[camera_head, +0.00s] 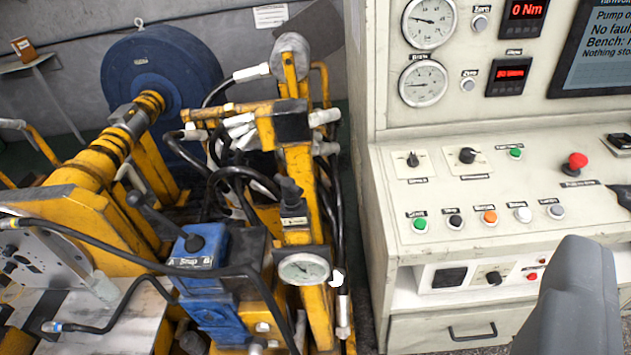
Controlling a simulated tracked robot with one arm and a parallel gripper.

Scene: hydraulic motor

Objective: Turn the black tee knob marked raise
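A black knob (290,191) stands on the yellow post of the rig, with a small white label under it. The label is too small to read, so I cannot tell whether it says raise. Two more black knobs, a left one (413,159) and a right one (467,155), sit on white plates on the console's sloped panel. Their labels are also unreadable.
The console (440,190) carries several buttons and a red mushroom button (575,162). A blue valve block (200,250) with a black lever, hoses and a gauge (304,268) crowd the post.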

